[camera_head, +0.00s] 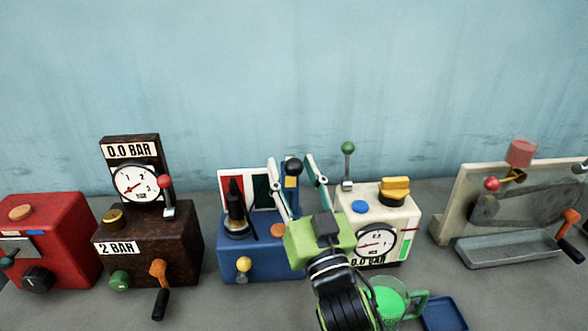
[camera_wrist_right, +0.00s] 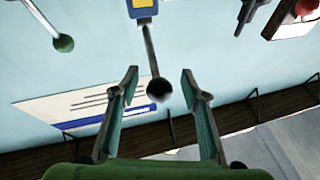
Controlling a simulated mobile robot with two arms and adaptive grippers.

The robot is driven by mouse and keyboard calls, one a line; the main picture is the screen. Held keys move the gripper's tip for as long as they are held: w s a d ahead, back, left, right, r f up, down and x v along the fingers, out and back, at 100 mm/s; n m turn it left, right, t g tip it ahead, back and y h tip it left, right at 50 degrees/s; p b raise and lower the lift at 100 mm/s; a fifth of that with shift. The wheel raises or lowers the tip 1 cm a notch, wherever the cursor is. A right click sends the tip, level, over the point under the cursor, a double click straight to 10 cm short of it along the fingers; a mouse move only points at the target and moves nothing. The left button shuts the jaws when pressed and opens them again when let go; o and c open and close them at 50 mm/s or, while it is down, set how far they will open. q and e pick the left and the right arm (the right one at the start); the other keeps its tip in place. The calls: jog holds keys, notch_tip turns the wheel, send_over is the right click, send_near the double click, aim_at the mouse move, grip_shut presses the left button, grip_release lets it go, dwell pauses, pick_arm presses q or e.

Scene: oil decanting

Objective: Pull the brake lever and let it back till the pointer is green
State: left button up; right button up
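The blue box (camera_head: 262,262) stands in the middle of the bench. The lever's black knob (camera_head: 293,167) shows above it, with a blue and yellow piece below the knob. A striped panel (camera_head: 262,188) of red, white and green stands at the box's back. A dark upright shape (camera_head: 237,205) overlaps its red part; I cannot tell whether this is the pointer. My right gripper (camera_head: 291,160) is open, its fingers on either side of the lever. In the right wrist view the black knob (camera_wrist_right: 159,89) sits between the open fingers (camera_wrist_right: 160,72), apparently touching neither. My left gripper is not in view.
A brown gauge box (camera_head: 150,250) stands left and a cream gauge box (camera_head: 392,215) right, its green-knobbed lever (camera_head: 348,148) close to my right finger. A green mug (camera_head: 415,303) and blue tray (camera_head: 445,315) lie front right. A red box (camera_head: 60,225) stands far left.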

jog(key=shift+r, duration=0.1)
jog(key=v, duration=1.2)
jog(key=shift+s, duration=0.1)
dwell(0.4)
